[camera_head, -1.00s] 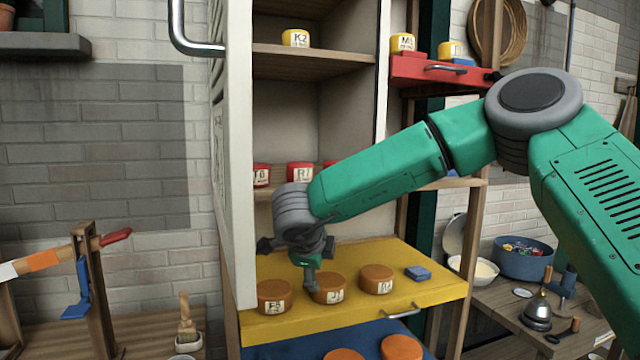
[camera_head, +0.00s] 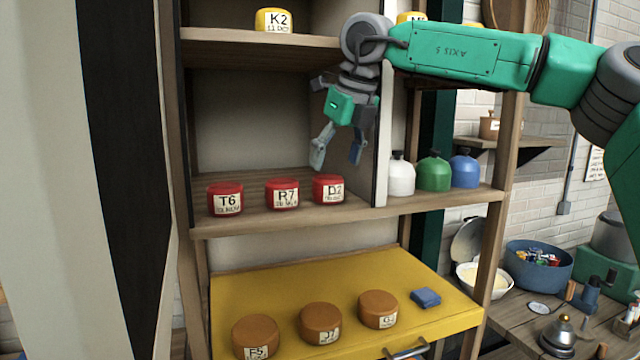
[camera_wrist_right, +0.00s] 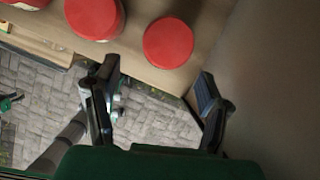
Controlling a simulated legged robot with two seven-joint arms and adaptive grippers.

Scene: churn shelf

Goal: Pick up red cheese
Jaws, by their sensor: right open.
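Three red cheeses stand in a row on the middle shelf in the head view: T6 (camera_head: 225,198) at the left, R7 (camera_head: 283,194) in the middle and D2 (camera_head: 328,188) at the right. My right gripper (camera_head: 338,160) is open and empty, fingers pointing down, just above and beside D2. In the right wrist view a red round top (camera_wrist_right: 168,43) lies just beyond the open fingers (camera_wrist_right: 155,105), with another red top (camera_wrist_right: 94,17) to its left. The fingers are apart from the cheeses. My left gripper is not in view.
A vertical divider (camera_head: 383,150) stands right of D2, with white, green and blue bottles beyond it. The upper shelf (camera_head: 215,37) holds yellow cheese K2 (camera_head: 274,20). Below, a yellow drawer top (camera_head: 250,290) carries brown cheeses and a blue block (camera_head: 425,298).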

